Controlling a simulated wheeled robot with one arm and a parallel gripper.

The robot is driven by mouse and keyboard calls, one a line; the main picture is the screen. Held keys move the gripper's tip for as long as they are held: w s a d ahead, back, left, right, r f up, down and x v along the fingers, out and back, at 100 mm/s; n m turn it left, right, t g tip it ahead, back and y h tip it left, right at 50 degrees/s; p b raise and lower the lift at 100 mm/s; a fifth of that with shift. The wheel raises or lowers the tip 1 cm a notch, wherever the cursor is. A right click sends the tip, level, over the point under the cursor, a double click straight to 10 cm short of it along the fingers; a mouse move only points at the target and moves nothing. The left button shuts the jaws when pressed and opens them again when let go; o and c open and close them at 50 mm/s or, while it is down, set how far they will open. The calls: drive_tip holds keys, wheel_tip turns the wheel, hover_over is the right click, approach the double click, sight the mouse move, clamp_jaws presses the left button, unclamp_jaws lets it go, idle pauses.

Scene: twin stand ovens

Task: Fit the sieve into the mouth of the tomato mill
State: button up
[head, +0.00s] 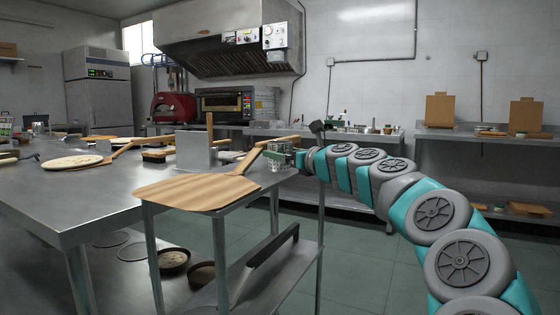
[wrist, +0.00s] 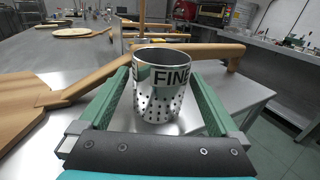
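The sieve (wrist: 160,100) is a shiny metal cup with an open top, small holes in its lower wall and a band lettered FINE. It is upright between the two green fingers of my gripper (wrist: 160,76), which lie against its sides near the rim. It also shows small in the head view (head: 281,160), at the far right end of the small metal table, below my gripper (head: 281,151). Whether its base touches the table is hard to tell. I cannot pick out a tomato mill in either view.
A wooden peel (head: 195,191) lies on the small metal table, its handle running toward the sieve. A large steel table (head: 95,200) stands at left, with a pizza base (head: 72,161). Floor at right is clear.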

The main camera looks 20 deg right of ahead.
drive_tip(key=c, duration=1.3)
